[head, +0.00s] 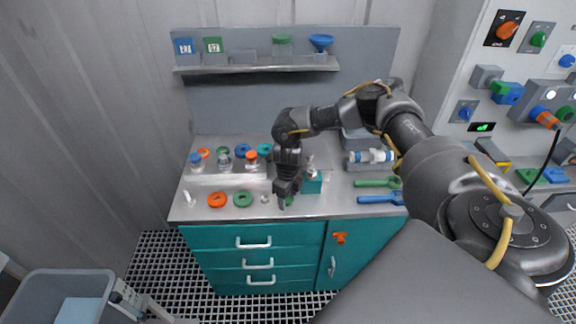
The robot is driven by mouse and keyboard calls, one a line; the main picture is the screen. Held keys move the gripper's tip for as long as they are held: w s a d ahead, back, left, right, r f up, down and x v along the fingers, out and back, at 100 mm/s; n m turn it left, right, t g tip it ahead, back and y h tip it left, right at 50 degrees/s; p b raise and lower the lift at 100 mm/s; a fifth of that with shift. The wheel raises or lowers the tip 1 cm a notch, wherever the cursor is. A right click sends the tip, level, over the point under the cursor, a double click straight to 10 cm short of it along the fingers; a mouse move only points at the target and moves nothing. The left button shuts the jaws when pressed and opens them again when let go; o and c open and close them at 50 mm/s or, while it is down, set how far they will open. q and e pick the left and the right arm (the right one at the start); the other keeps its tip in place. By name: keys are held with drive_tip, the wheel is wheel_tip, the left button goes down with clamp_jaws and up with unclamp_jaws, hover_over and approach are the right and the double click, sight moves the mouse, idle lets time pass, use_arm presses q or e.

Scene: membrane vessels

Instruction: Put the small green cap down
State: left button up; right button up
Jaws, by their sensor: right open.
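My right gripper (285,196) points down over the front part of the steel worktop (330,208), its jaws open. A small green cap (289,201) shows at its fingertips, low over or on the worktop. The gripper partly hides it, and I cannot tell whether a finger touches it. My left gripper is not in view.
Green (375,183) and blue (378,199) wrenches lie further right. Small capped bottles stand behind on the left.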

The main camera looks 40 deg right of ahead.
sight(288, 198)
drive_tip(key=shift+r, duration=0.1)
drive_tip(key=shift+r, duration=0.55)
wheel_tip(288, 198, up, 11)
drive_tip(key=b, duration=0.2)
drive_tip(key=shift+b, duration=0.35)
